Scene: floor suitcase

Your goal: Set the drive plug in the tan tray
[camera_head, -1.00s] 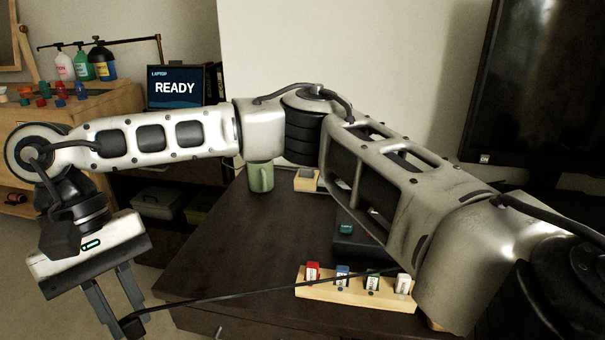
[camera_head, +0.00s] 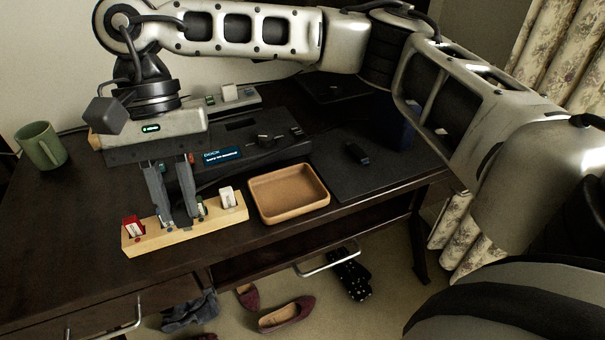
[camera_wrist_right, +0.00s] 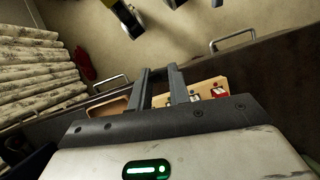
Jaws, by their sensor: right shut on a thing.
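The tan tray (camera_head: 290,215) is empty on the dark desk near its front edge; its corner also shows in the wrist view (camera_wrist_right: 108,108). A pale wooden rack (camera_head: 160,238) with small labelled coloured plugs stands just left of it. My right gripper (camera_head: 177,222) points down at the middle of the rack, shut on a small plug that its fingers mostly hide. I cannot read which is the drive plug.
A dark dock (camera_head: 285,135) with a lit label stands behind the rack. A black stick (camera_head: 357,153) lies on a dark mat right of the tray. A green mug (camera_head: 41,146) is at the left. Shoes (camera_head: 286,315) lie on the floor below the desk's edge.

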